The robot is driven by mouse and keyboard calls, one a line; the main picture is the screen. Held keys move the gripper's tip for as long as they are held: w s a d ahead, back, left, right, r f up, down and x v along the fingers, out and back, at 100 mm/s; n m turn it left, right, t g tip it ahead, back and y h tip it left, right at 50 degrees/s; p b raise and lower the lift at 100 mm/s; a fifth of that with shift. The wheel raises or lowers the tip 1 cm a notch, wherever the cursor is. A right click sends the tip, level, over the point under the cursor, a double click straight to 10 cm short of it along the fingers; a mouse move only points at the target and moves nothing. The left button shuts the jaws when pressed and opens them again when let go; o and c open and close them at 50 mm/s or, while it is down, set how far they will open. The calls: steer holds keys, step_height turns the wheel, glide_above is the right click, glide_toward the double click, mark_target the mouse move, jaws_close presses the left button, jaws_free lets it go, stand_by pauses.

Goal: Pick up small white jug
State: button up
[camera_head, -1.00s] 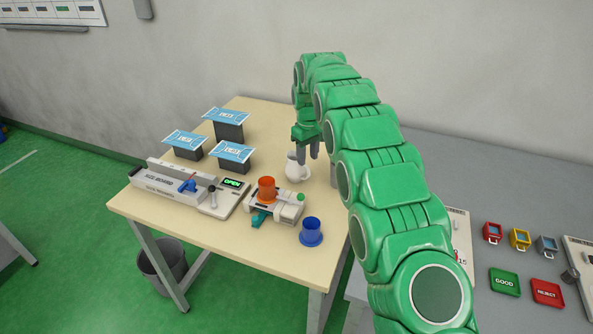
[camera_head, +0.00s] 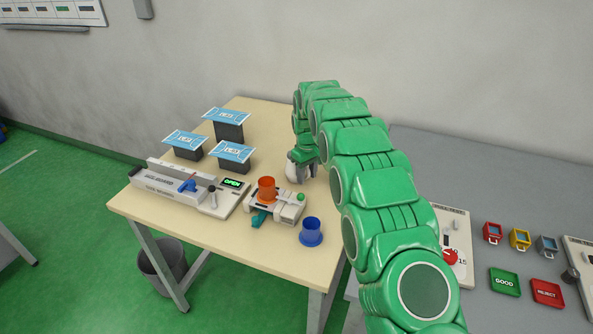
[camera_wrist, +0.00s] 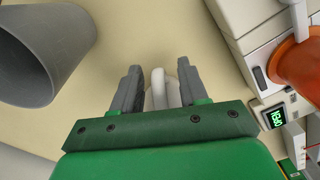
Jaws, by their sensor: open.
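The small white jug (camera_head: 291,173) stands on the beige table (camera_head: 190,222), mostly hidden behind my gripper in the head view. In the wrist view the jug (camera_wrist: 159,90) shows as a narrow white shape between the two grey fingers. My gripper (camera_head: 304,170) is lowered over the jug with its fingers apart; in the wrist view the gripper (camera_wrist: 157,80) has one finger on each side of the white part. The right finger is very close to it; I cannot tell whether it touches.
An orange cup (camera_head: 267,188) sits on a white device (camera_head: 287,207), with a blue cup (camera_head: 311,230) in front. A grey cylinder (camera_wrist: 40,50) is near the gripper at upper left in the wrist view.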

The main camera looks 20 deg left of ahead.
jaws_close()
steer(key=shift+r, duration=0.1)
steer(key=shift+r, duration=0.2)
stand_by(0.5)
steer(key=shift+w+r, duration=0.1)
steer(key=shift+r, duration=1.35)
steer(key=s+d+r, duration=0.6)
steer(key=s+r, duration=0.3)
steer(key=s, duration=0.3)
steer(key=shift+d+r, duration=0.3)
steer(key=shift+d, duration=0.1)
